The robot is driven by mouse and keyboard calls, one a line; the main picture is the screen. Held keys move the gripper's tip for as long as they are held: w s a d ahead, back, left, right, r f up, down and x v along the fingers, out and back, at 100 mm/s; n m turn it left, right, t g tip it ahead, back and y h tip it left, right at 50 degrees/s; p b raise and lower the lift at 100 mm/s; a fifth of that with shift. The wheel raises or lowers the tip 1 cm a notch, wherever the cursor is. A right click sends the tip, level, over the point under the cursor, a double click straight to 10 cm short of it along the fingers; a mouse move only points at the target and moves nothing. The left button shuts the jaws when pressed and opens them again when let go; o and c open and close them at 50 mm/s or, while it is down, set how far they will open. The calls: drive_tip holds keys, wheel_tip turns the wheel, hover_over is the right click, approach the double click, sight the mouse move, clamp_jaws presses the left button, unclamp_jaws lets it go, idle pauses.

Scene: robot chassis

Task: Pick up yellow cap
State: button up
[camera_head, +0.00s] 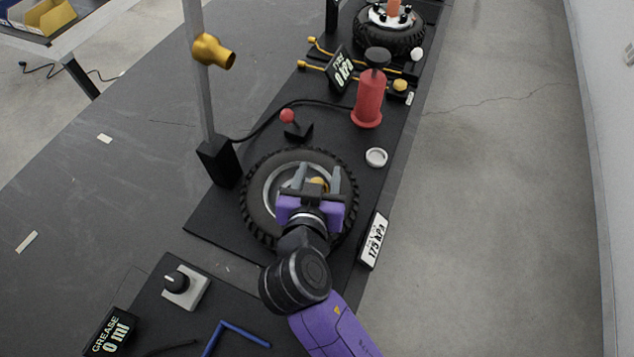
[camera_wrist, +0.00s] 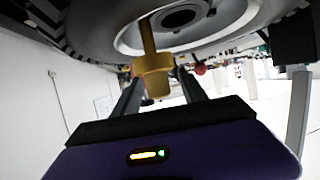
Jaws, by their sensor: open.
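The yellow cap (camera_head: 319,184) sits at the wheel (camera_head: 251,190), near its silver rim. In the wrist view the cap (camera_wrist: 153,76) is a flared yellow piece on a thin yellow stem beside the wheel (camera_wrist: 100,48). My gripper (camera_head: 318,172) is over the wheel with its fingers apart, one on each side of the cap. In the wrist view my gripper (camera_wrist: 158,80) also shows open around the cap. I cannot tell whether either finger touches it. In the head view the gripper partly hides the cap.
A red cylinder (camera_head: 368,100), a white ring (camera_head: 376,157) and a red-knobbed lever (camera_head: 288,116) stand beyond the wheel. A "175 kPa" display (camera_head: 374,240) is at its right. A grey post (camera_head: 197,85) with a gold nozzle (camera_head: 212,50) rises at the left.

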drive_tip(key=shift+w+f, duration=0.15)
drive_tip(key=shift+w, duration=0.15)
clamp_jaws()
